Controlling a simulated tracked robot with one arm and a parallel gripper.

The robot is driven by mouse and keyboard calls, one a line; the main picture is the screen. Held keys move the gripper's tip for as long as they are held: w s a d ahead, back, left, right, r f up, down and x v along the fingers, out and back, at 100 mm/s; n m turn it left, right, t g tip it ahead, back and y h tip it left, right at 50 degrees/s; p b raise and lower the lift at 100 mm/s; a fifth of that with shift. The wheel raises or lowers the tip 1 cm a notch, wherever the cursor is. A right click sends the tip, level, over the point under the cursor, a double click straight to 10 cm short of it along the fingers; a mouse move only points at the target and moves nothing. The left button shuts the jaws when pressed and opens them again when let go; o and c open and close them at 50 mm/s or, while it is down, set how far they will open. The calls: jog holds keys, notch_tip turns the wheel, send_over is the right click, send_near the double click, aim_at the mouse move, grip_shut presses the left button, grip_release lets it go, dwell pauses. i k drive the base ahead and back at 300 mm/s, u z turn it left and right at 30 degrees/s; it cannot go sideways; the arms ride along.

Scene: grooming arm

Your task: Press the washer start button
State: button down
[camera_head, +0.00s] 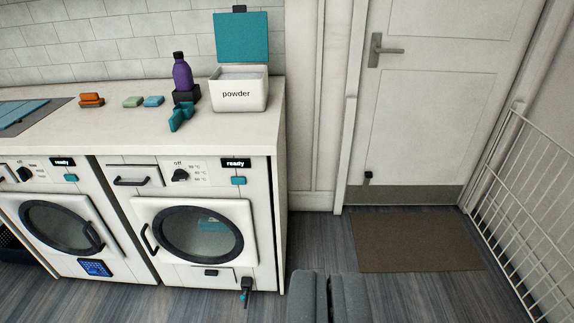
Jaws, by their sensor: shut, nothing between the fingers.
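Two white front-loading machines stand under a counter on the left. The left machine (35,195) also has a "ready" display and a teal button (71,178). I cannot tell which machine the task means. My gripper (328,278) is at the bottom edge, shut and empty, low and to the right of both machines, touching neither.
The counter (100,130) carries a purple bottle (182,72), an open powder box (240,95), a teal scoop-like piece (180,117) and small coloured blocks. A door (430,120), a brown mat (420,240) and a white wire rack (525,190) are right. The floor between is clear.

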aim_at(235, 181)
jog(key=z, duration=0.15)
jog(key=i, duration=1.25)
jog(key=u, duration=0.3)
